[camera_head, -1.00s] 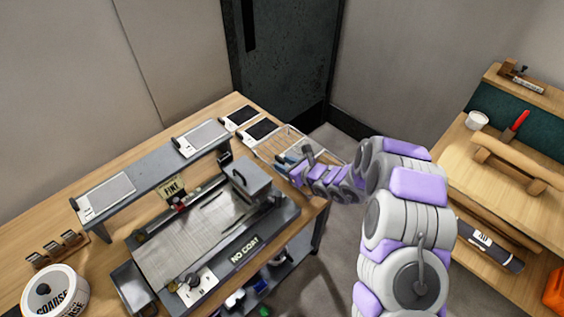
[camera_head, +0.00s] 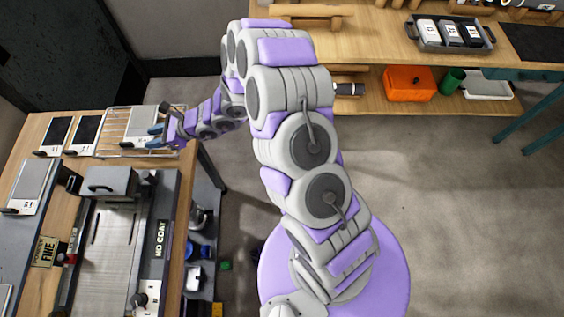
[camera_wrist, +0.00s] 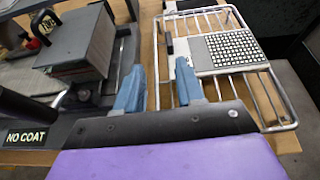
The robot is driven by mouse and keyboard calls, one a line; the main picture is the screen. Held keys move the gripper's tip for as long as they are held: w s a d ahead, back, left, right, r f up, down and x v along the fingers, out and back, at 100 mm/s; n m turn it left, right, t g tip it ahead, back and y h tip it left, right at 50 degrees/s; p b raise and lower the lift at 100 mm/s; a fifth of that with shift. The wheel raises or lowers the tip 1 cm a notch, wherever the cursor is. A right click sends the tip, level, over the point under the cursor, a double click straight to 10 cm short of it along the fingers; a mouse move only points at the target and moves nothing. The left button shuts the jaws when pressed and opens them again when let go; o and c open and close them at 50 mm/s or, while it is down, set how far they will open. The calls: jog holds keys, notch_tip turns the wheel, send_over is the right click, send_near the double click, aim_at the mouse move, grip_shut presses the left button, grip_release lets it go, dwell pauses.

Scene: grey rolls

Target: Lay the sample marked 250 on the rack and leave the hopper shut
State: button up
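The wire rack (camera_head: 108,114) stands at the table's far right corner; it also shows in the wrist view (camera_wrist: 283,105). A grey plate-like sample (camera_head: 144,120) lies on it, with a dotted face in the wrist view (camera_wrist: 232,48). I cannot read its marking. My gripper (camera_head: 154,135) is at the rack's near side; in the wrist view its blue fingers (camera_wrist: 158,82) are apart, with the sample's pale tab by the right fingertip. I cannot tell whether they touch. The grey hopper box (camera_head: 110,182), also in the wrist view (camera_wrist: 80,42), has its top looking shut.
Two black-faced samples (camera_head: 70,132) lie beside the rack. Another grey sample (camera_head: 30,184) is on the raised shelf. The coating bed (camera_head: 105,250) and a NO COAT label (camera_head: 161,240) are nearer. A wooden bench (camera_head: 375,50) stands across open floor (camera_head: 480,200).

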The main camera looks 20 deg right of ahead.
jog(key=s+a+r+n+g+y, duration=0.1)
jog(key=s+r+n+g, duration=0.1)
jog(key=s+r+n, duration=0.35)
jog(key=s+a+r+n+g+y, duration=0.1)
jog(key=s+r+n+g, duration=0.1)
jog(key=r, duration=0.6)
jog(key=s+d+r+n+g+h, duration=0.1)
jog(key=s+d+r+n+g, duration=0.1)
jog(key=s+r+n, duration=0.3)
jog(key=s+d+r+n+g+h, duration=0.1)
jog(key=s+d+n+g+h, duration=0.15)
jog(key=s, duration=0.45)
jog(key=s+d+n+h, duration=0.2)
jog(key=s+d, duration=0.3)
jog(key=d, duration=0.4)
jog(key=s+d+n+t+h, duration=0.1)
jog(key=s+d+n+h, duration=0.1)
jog(key=s+d+h, duration=0.3)
jog(key=s+d+n+h, duration=0.3)
jog(key=s+d, duration=0.4)
jog(key=d, duration=0.6)
jog(key=shift+s+d+r+t+h, duration=0.25)
jog(key=shift+d+r+t+h, duration=0.15)
jog(key=shift+h, duration=0.15)
jog(key=shift+a, duration=0.1)
